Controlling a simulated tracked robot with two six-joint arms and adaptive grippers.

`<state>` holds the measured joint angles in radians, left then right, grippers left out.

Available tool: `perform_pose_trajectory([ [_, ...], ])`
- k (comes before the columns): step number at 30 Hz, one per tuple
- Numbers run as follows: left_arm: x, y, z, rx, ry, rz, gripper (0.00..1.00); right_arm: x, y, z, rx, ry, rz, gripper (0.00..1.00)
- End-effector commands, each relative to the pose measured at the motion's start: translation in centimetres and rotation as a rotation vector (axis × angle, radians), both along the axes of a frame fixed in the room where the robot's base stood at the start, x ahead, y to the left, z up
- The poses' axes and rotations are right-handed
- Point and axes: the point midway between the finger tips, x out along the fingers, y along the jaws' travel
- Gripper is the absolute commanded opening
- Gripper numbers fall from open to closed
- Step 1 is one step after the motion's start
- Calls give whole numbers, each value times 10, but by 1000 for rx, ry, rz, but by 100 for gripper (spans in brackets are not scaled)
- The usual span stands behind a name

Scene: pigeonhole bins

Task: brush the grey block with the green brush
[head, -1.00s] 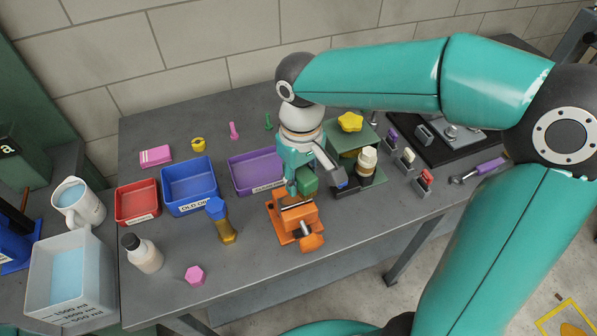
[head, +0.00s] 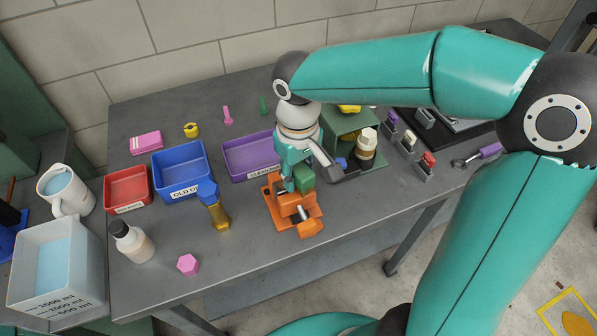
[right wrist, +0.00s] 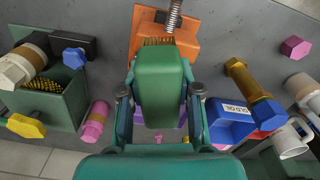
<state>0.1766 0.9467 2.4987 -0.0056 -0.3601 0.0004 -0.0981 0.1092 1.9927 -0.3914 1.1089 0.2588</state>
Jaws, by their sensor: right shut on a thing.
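My right gripper (head: 296,180) is shut on the green brush (head: 304,177), over the orange vise (head: 295,213). In the right wrist view the green brush (right wrist: 161,85) sits between the two fingers (right wrist: 160,100). Its brown bristles (right wrist: 158,42) show at the far end, against or just above the orange vise (right wrist: 183,50); I cannot tell if they touch anything. The grey block is not clearly visible; the brush and gripper cover most of the vise's jaws. My left gripper is not in view.
Left of the vise stand a yellow bolt with a blue head (head: 215,210), a blue bin (head: 182,190) and a red bin (head: 126,204). A purple bin (head: 250,170) lies behind. A green stand (head: 345,128) with a bottle-like tool (head: 366,150) is close on the right.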

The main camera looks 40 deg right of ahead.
Motion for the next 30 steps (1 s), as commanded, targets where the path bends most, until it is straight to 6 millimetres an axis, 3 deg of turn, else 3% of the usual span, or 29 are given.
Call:
perform_pose_trajectory([
  [30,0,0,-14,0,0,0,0,0,0,-16,0,0,0,6],
])
